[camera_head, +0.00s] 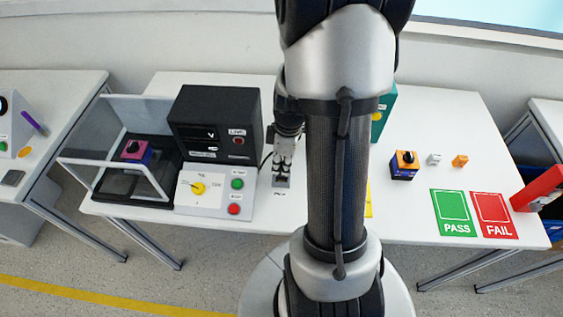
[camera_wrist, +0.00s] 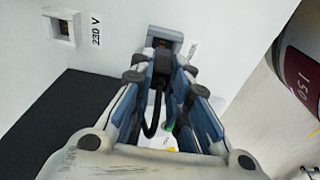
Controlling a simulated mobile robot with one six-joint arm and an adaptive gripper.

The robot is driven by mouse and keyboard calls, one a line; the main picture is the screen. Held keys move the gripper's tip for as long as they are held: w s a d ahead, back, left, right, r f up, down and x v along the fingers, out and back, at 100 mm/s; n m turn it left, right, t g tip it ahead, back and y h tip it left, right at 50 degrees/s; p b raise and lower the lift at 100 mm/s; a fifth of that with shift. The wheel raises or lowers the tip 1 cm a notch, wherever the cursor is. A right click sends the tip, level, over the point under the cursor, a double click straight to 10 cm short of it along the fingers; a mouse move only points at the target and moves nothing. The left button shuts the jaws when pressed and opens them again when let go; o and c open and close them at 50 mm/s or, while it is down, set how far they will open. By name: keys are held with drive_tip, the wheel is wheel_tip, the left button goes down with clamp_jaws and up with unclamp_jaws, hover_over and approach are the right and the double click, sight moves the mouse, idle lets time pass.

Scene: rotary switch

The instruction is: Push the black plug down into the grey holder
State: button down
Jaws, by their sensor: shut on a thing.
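The black plug (camera_wrist: 163,62) is between my gripper's fingertips in the wrist view, with its black cable (camera_wrist: 154,122) hanging in a curve between the fingers. My gripper (camera_wrist: 165,75) is shut on it. The grey holder (camera_wrist: 176,37) is just beyond the plug, its opening partly hidden by the plug and fingertips. In the head view my gripper (camera_head: 283,163) points down at the grey holder (camera_head: 281,183) on the table. I cannot tell how far the plug sits in the holder.
A socket marked 230 V (camera_wrist: 62,28) shows in the wrist view. In the head view, a black instrument box (camera_head: 218,100) and a white panel with a yellow knob (camera_head: 207,184) stand left of my gripper.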

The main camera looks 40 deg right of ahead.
drive_tip(key=shift+f+b, duration=0.85)
drive_tip(key=shift+f, duration=0.1)
idle(0.4)
drive_tip(key=shift+f, duration=0.65)
drive_tip(key=c, duration=1.4)
unclamp_jaws()
drive_tip(key=shift+c, duration=0.2)
drive_tip(key=shift+r, duration=0.1)
drive_tip(key=r, duration=0.7)
drive_tip(key=s+r, duration=0.1)
drive_tip(key=r, duration=0.3)
drive_tip(key=shift+d+r, duration=0.3)
drive_tip(key=shift+r, duration=0.05)
